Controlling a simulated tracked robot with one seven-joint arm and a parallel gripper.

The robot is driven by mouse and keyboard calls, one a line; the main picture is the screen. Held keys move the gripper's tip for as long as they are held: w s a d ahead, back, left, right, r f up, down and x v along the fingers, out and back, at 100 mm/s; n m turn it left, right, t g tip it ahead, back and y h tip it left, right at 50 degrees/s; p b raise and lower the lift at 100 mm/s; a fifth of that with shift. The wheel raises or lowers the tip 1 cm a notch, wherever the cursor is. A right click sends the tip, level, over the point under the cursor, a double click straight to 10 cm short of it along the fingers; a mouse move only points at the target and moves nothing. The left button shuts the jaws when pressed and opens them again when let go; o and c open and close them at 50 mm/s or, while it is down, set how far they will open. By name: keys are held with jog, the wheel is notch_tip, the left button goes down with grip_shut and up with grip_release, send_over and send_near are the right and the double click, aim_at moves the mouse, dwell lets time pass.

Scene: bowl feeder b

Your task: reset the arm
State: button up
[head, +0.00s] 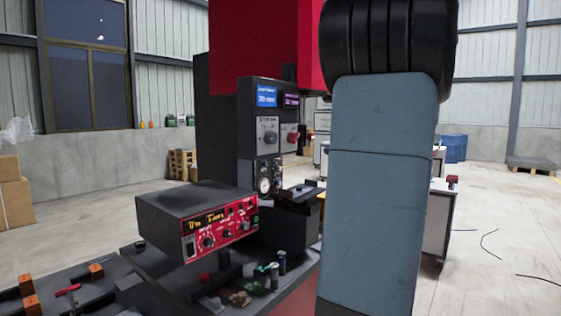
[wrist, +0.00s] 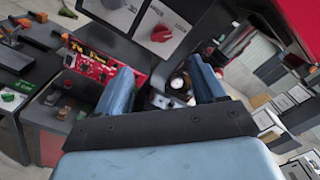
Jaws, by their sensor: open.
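My arm (head: 378,190) rises in the right half of the head view, a grey-blue link with a black ribbed joint at its top. My gripper is not seen in the head view. In the wrist view my gripper (wrist: 162,82) has its two blue-grey fingers spread apart with nothing between them. Beyond the fingers are the machine's grey panel with a red knob (wrist: 161,33) and a round gauge (wrist: 177,83). I cannot tell how far the fingertips are from the panel.
A control box (head: 198,222) with a red front stands on the dark bench (head: 165,285). The tall red and black machine (head: 262,45) stands behind it, with small screens and knobs. Small bottles (head: 281,262) stand near the bench's front. Open floor (head: 492,250) lies at right.

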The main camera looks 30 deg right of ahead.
jog(key=s+a+f+n+g+y, duration=0.1)
jog(key=a+f+n+g, duration=0.2)
jog(key=a, duration=0.5)
jog(key=s+a+f+n+g, duration=0.1)
jog(key=a+f+n+g, duration=0.25)
jog(key=a, duration=0.55)
jog(key=s+a+f+n+g+y, duration=0.1)
jog(key=s+a+f+n+g, duration=0.15)
jog(key=a, duration=0.55)
jog(key=s+a+f+n+g+h, duration=0.2)
jog(key=s+a+f+n+h, duration=0.6)
jog(key=s+n, duration=0.3)
jog(key=a+f+n, duration=0.1)
jog(key=n, duration=0.2)
jog(key=shift+s+a, duration=0.2)
jog(key=shift+s, duration=0.15)
